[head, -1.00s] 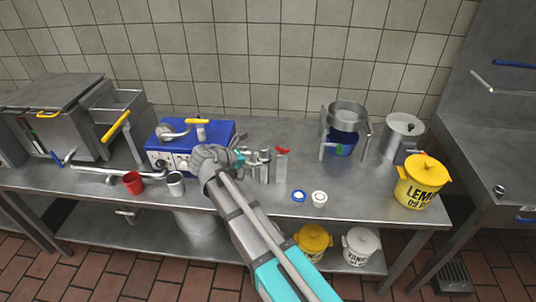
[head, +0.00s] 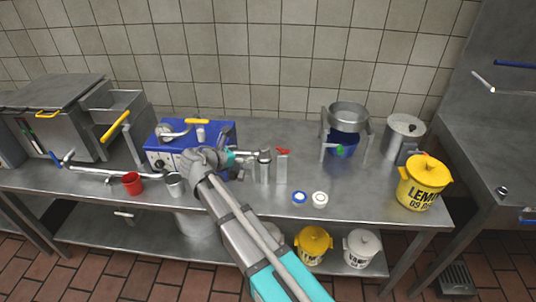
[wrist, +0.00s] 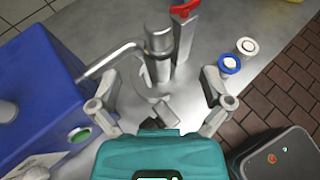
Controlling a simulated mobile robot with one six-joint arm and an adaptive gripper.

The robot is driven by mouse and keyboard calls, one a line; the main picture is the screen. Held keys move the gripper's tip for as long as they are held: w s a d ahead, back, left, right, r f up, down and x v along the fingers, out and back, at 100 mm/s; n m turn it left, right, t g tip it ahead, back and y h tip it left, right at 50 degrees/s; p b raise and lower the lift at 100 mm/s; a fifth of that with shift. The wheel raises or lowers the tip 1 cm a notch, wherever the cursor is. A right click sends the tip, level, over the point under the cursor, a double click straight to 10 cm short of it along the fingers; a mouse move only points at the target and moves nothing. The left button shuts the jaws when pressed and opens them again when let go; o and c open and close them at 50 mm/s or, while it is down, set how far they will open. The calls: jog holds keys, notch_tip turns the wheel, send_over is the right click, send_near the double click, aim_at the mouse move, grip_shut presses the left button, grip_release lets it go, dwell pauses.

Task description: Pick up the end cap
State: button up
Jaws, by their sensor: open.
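I cannot tell for sure which thing is the end cap. Two small round caps lie on the steel table: a blue-rimmed one (head: 299,197) and a white one (head: 320,198). They also show at the upper right of the wrist view, the blue-rimmed one (wrist: 229,64) nearer and the white one (wrist: 247,47) behind it. A grey metal cylinder with a side pipe (wrist: 158,45) stands upright just ahead of my gripper. My gripper (wrist: 160,100) is open, its fingers spread wide with nothing clearly held. In the head view, my gripper (head: 244,160) is partly hidden beside the metal parts.
A blue machine (head: 222,132) stands close on the left. A metal piece with a red top (head: 282,165) stands right of the cylinder. A red cup (head: 132,183) and a metal cup (head: 175,184) are at left, a yellow lidded bucket (head: 424,184) at right. The front middle of the table (head: 265,204) is clear.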

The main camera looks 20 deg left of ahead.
aim_at(262, 148)
jog(key=shift+b+x, duration=1.05)
jog(key=shift+x, duration=2.15)
jog(key=shift+f, duration=0.1)
jog(key=b+x, duration=0.1)
jog(key=x, duration=0.3)
jog(key=shift+a+f+b, duration=0.15)
jog(key=shift+a+b, duration=0.05)
jog(key=shift+b, duration=0.2)
jog(key=shift+w+d+f, duration=0.15)
jog(key=shift+w+d, duration=0.1)
jog(key=shift+w, duration=0.25)
jog(key=c, duration=1.4)
jog(key=shift+o, duration=0.2)
